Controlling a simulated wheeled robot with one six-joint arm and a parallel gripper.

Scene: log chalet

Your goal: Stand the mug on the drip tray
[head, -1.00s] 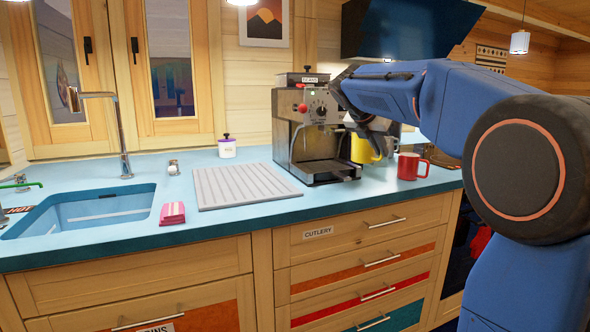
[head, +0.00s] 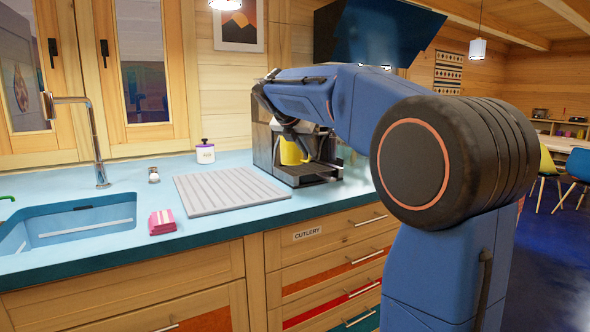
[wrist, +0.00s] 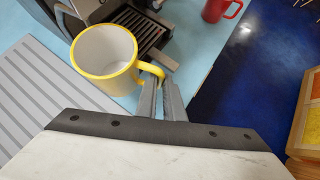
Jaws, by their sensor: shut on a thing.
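The yellow mug (head: 292,151) is upright in front of the coffee machine in the head view, partly hidden by my arm. In the wrist view the mug (wrist: 104,58) shows its white, empty inside and yellow rim. My gripper (wrist: 159,84) is shut on the mug's handle at its right side. The drip tray (wrist: 140,30) is a dark slatted grate at the machine's base, just beyond the mug. In the head view the drip tray (head: 312,174) is below and to the right of the mug. The mug appears held above counter height, beside the tray.
The coffee machine (head: 263,140) stands at the back of the blue counter. A grey ribbed draining board (head: 228,191) lies to its left. A red mug (wrist: 217,8) stands near the counter edge, right of the tray. A pink sponge stack (head: 162,222) lies near the sink.

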